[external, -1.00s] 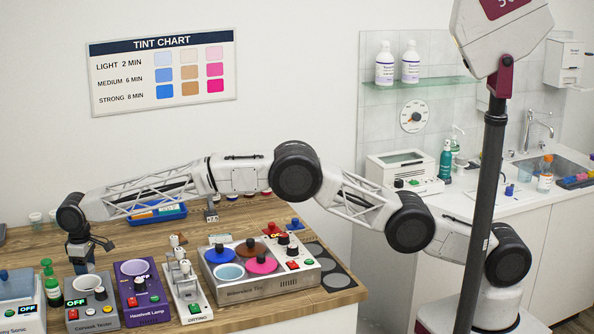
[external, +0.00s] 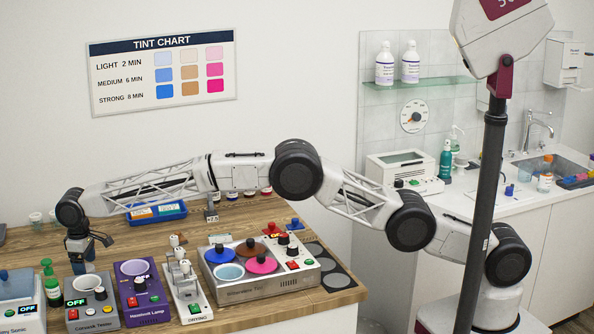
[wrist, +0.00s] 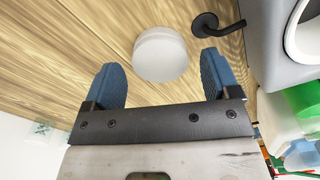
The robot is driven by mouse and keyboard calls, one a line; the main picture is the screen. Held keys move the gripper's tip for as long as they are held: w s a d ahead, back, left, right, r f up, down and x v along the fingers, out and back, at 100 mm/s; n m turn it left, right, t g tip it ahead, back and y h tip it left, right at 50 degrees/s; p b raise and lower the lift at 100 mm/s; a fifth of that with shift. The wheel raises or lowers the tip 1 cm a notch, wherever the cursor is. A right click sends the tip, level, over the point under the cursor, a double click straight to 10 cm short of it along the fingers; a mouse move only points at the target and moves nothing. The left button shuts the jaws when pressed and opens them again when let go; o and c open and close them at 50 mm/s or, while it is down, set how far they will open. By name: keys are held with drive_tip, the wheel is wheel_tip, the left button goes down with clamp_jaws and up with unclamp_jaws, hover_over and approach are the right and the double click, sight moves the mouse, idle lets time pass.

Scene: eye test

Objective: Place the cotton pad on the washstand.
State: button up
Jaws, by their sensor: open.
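A white, round, thick disc, which looks like the cotton pad (wrist: 160,54), lies on the wooden counter in the wrist view, just beyond and between my fingertips. I see no finger touching it. My gripper (wrist: 161,64) is open and empty, with its two blue fingers apart. In the external view my gripper (external: 84,266) is at the left, over the wooden counter behind the timer box; the pad cannot be made out there. The washstand appears to be the white counter (external: 470,201) with the sink, at the right.
A black hook-shaped part (wrist: 212,25) is close to my right finger in the wrist view. The timer box (external: 92,312), lamp box (external: 146,306) and tint device (external: 265,287) line the wooden counter (external: 125,240). A dark pole (external: 487,180) stands before the white counter.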

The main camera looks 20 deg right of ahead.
wheel_tip(320, 180, up, 11)
drive_tip(key=shift+f, duration=0.2)
idle(0.3)
idle(0.5)
idle(0.4)
